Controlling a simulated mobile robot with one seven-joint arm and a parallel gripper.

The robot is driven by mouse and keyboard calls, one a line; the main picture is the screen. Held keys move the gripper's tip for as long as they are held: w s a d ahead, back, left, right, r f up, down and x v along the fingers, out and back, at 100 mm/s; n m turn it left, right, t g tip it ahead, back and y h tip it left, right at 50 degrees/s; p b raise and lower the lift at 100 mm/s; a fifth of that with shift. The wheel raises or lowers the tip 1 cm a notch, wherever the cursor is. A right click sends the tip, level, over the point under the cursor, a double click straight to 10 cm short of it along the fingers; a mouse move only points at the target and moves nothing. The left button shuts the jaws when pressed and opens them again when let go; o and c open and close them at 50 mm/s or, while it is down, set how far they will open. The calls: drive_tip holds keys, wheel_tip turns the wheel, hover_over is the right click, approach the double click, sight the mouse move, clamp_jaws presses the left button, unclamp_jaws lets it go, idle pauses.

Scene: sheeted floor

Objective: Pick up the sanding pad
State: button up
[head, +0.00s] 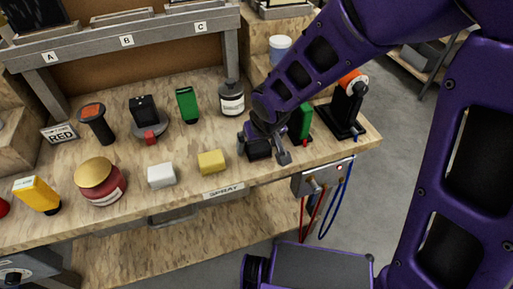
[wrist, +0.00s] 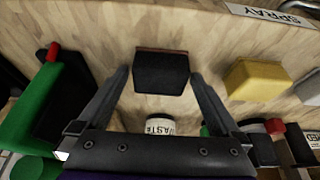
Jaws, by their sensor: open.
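The sanding pad appears to be a small black block with a thin reddish-brown layer along one edge. In the wrist view the sanding pad (wrist: 161,75) lies on the wooden bench between the two fingers of my gripper (wrist: 160,79), with a visible gap on each side. In the head view the sanding pad (head: 259,149) is partly hidden by my gripper (head: 263,151), which is open over it from above. The fingers reach down on either side of the pad.
A yellow block (head: 211,162) and a white block (head: 161,175) lie left of my gripper. A green and black tool (head: 304,121) stands close on its right. The SPRAY label (head: 224,191) marks the front edge.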

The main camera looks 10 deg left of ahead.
sight(258, 144)
drive_tip(key=shift+c, duration=0.9)
drive_tip(key=c, duration=1.3)
drive_tip(key=shift+o, duration=0.2)
wheel_tip(258, 144, up, 10)
drive_tip(key=p, duration=0.4)
drive_tip(key=shift+r, duration=0.1)
